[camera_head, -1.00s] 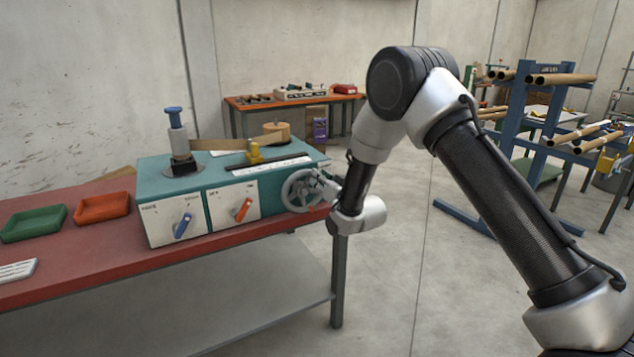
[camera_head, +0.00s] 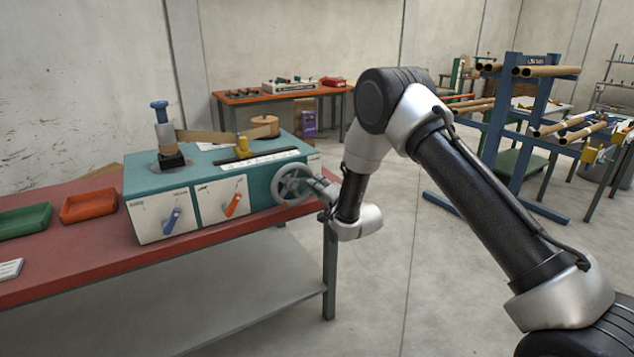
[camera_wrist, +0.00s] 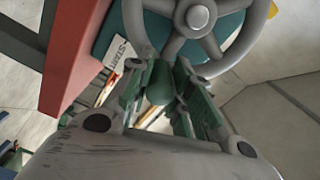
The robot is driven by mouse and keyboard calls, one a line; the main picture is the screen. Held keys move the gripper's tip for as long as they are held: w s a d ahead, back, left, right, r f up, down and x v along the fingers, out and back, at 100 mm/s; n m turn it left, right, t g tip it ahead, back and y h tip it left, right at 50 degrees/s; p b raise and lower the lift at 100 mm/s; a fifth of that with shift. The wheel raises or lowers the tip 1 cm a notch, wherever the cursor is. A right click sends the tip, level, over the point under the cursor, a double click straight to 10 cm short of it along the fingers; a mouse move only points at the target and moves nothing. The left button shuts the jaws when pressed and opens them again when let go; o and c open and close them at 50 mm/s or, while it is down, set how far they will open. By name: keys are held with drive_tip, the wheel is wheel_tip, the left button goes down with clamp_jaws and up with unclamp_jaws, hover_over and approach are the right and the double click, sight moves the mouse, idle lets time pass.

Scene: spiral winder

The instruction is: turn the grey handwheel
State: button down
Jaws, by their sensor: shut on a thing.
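The grey handwheel (camera_head: 292,185) is a spoked wheel on the right end of the teal winder (camera_head: 150,212). In the wrist view its hub and spokes (camera_wrist: 197,17) fill the top middle. My gripper (camera_head: 324,190) is at the wheel's right side in the head view. In the wrist view my gripper (camera_wrist: 165,85) has its two fingers closed around a green-grey handle piece (camera_wrist: 160,82) at the wheel's near rim. The fingers partly hide the handle.
The winder stands on a red-topped bench (camera_head: 90,250) with a green tray (camera_head: 24,221) and an orange tray (camera_head: 89,206) at left. A blue rack (camera_head: 510,130) with cardboard tubes stands at right. Open concrete floor (camera_head: 400,270) lies between them.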

drive_tip(key=shift+a+f+m, duration=0.1)
drive_tip(key=shift+f+m, duration=0.55)
drive_tip(key=shift+m, duration=0.35)
drive_tip(key=shift+f+m, duration=0.6)
drive_tip(key=shift+m, duration=0.4)
drive_tip(key=c, duration=1.3)
unclamp_jaws()
drive_tip(key=shift+o, duration=0.2)
drive_tip(key=shift+s, duration=0.1)
drive_tip(key=v, duration=1.2)
drive_tip(key=shift+f, duration=0.1)
